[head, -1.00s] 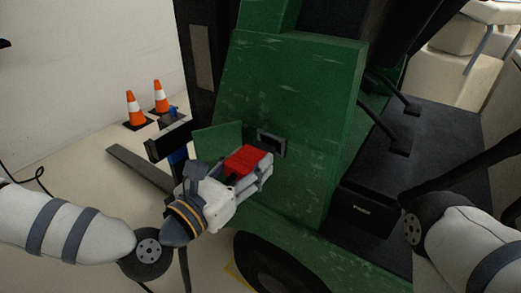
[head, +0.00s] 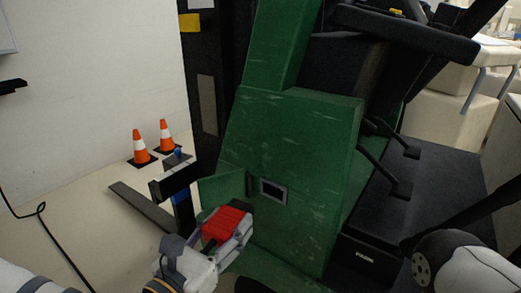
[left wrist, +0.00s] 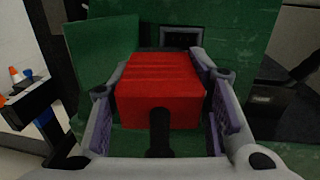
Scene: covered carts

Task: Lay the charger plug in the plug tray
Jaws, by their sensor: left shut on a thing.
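The red charger plug (head: 226,224) is held in my left gripper (head: 232,230), whose fingers are shut on its sides. In the left wrist view the plug (left wrist: 160,90) sits between the two fingers, its dark cable end towards me. The plug is apart from the grey-framed socket (head: 273,191) in the green body, below and left of it in the head view. I cannot clearly make out the plug tray; a black bracket-like piece (head: 170,183) with a blue post stands left of the plug. My right gripper is out of view.
A green flap (head: 220,188) stands open left of the socket. The green vehicle body (head: 300,130) fills the middle. Two orange cones (head: 140,146) stand behind the black bracket by the wall. A black cable (head: 45,225) hangs at left.

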